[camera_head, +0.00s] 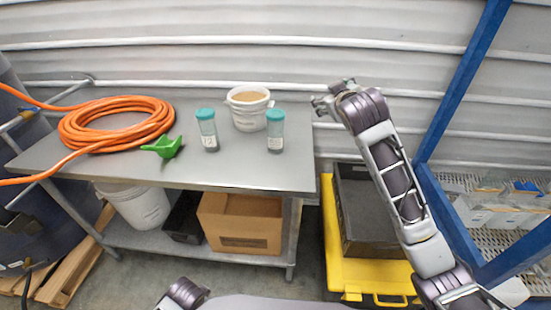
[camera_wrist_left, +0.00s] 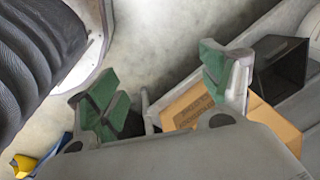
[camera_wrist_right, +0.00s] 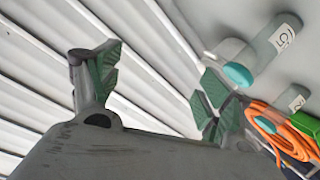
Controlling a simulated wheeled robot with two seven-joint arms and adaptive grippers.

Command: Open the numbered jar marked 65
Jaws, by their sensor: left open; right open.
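Two clear jars with teal lids stand upright on the metal table (camera_head: 60,155) in the head view: a left jar (camera_head: 208,135) and a right jar (camera_head: 275,135). The head view does not show their numbers clearly. In the right wrist view, the nearer jar (camera_wrist_right: 268,50) has a sideways label that looks like 65, but I cannot be sure. My left gripper (camera_wrist_left: 163,95) is open and empty, below table height.
A white bucket (camera_head: 249,113) with brown contents stands behind and between the jars. A cardboard box (camera_head: 240,224) sits on the lower shelf. A blue frame (camera_head: 447,95) stands at right.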

